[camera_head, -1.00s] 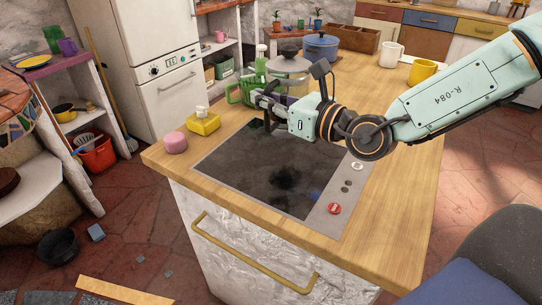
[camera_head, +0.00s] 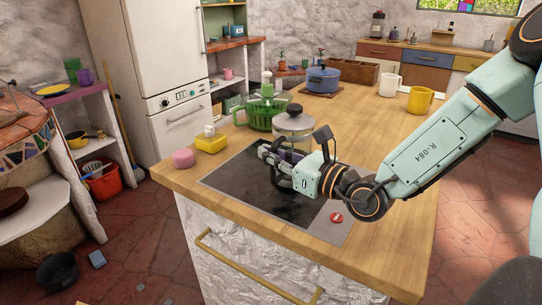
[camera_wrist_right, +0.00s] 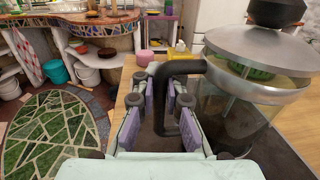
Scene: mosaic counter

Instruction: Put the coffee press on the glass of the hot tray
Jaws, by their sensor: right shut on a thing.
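The coffee press (camera_head: 293,129) has a clear glass body, a metal lid with a black knob and a black handle. It is upright near the far edge of the hot tray's dark glass (camera_head: 245,196); I cannot tell whether its base touches. My right gripper (camera_head: 272,157) is shut on the handle, reaching across the tray from the right. In the right wrist view the black handle (camera_wrist_right: 166,128) stands between the finger pads (camera_wrist_right: 158,118), with the glass body (camera_wrist_right: 225,112) to the right. The press's lower part is partly hidden behind my gripper. My left gripper is not in view.
A green rack (camera_head: 264,112) stands close behind the press at left. A yellow box (camera_head: 211,144) and a pink round item (camera_head: 183,159) lie by the tray's left corner. A blue pot (camera_head: 322,80), a white mug (camera_head: 389,86) and a yellow mug (camera_head: 420,100) stand farther back.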

